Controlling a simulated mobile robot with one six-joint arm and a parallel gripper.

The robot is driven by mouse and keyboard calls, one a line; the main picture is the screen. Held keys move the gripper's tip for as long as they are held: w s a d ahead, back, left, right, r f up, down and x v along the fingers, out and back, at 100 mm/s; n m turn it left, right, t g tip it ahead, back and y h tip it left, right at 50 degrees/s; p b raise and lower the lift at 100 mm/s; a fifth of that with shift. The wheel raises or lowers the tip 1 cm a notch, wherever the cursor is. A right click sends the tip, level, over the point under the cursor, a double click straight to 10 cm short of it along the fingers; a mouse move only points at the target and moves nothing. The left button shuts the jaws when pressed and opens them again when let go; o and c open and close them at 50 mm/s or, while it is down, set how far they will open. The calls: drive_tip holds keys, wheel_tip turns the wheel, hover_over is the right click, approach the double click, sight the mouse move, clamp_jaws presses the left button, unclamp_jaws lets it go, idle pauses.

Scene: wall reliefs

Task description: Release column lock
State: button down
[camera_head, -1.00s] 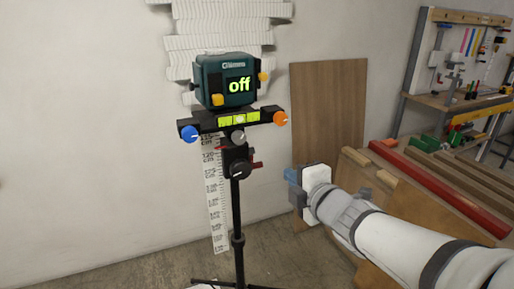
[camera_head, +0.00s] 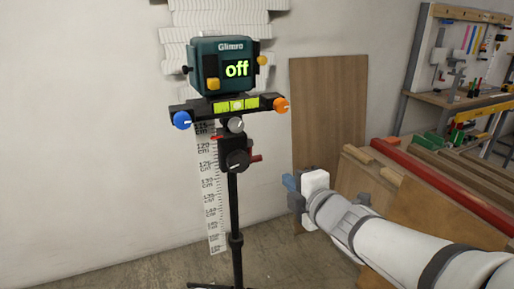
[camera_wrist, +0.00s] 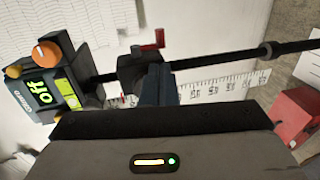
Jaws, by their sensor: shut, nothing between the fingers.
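A green laser level (camera_head: 222,66) reading "off" stands on a black tripod column (camera_head: 233,195). Below its bar is a black clamp (camera_head: 236,150) with a dark round knob and a small red lever (camera_head: 255,157) on the right side. In the wrist view, the red lever (camera_wrist: 158,40) shows at the top of the clamp (camera_wrist: 138,70), with the column running right. My gripper (camera_head: 289,182) is shut and empty, right of the column and a little lower than the lever in the head view. Its blue fingers (camera_wrist: 157,86) overlap the clamp in the wrist view; contact cannot be told.
Blue (camera_head: 182,120) and orange (camera_head: 281,105) knobs end the bar, with a bubble vial (camera_head: 236,104) between. A measuring scale (camera_head: 212,195) is on the wall behind. The left wall is clear.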

drive_tip(key=w+p, duration=0.1)
approach(260, 160)
drive_tip(key=x, duration=0.5)
drive_tip(key=shift+w+a+f+b, duration=0.1)
drive_tip(key=shift+a+b, duration=0.05)
drive_tip(key=shift+b, duration=0.25)
drive_tip(key=shift+x, duration=0.8)
drive_tip(key=shift+a+b, duration=0.1)
drive_tip(key=shift+b, duration=0.3)
